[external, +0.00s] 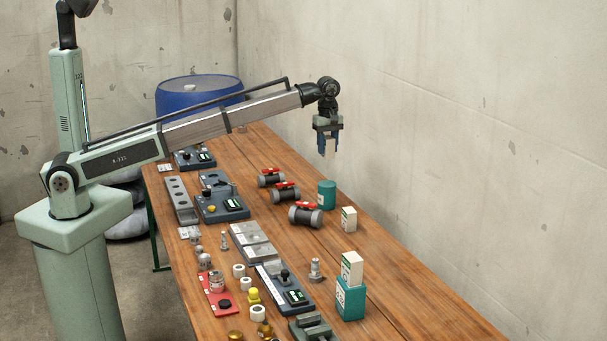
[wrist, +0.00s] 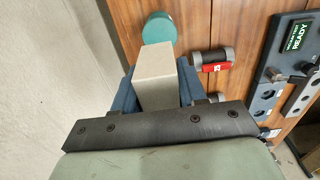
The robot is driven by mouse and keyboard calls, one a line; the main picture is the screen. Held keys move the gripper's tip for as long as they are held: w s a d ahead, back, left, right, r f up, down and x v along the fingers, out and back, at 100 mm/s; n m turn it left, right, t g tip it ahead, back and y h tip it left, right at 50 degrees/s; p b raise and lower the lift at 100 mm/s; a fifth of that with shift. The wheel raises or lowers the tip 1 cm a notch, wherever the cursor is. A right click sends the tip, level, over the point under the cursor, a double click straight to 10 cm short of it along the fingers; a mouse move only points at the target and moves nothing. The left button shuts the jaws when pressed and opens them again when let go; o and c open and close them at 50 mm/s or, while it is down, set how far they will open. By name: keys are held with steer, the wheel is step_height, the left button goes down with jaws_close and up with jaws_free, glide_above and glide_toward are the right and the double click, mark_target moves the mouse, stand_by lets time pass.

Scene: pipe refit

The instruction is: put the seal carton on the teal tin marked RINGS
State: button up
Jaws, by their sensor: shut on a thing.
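My gripper (external: 328,143) is raised above the far right part of the bench. It is shut on a pale carton (wrist: 156,88), which sits between the blue fingers in the wrist view. A round teal tin (external: 327,194) stands on the bench below; its lid (wrist: 158,29) shows just beyond the carton in the wrist view. A square teal tin (external: 350,302) stands nearer the front with a white and green carton (external: 352,268) on top. Another such carton (external: 349,219) stands on the bench between them. I cannot read which tin says RINGS.
Several grey valves with red handles (external: 285,192) lie left of the round tin. Dark test units (external: 222,207), fittings and a red tray (external: 219,296) fill the bench's left side. A metal fitting (external: 316,269) stands near the square tin. A concrete wall runs along the right.

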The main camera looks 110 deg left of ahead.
step_height(320, 180, down, 10)
steer(key=shift+r, duration=0.15)
stand_by(0.4)
steer(key=o, duration=1.1)
steer(key=shift+c, duration=0.2)
step_height(320, 180, up, 12)
steer(key=shift+r, duration=0.1)
stand_by(0.3)
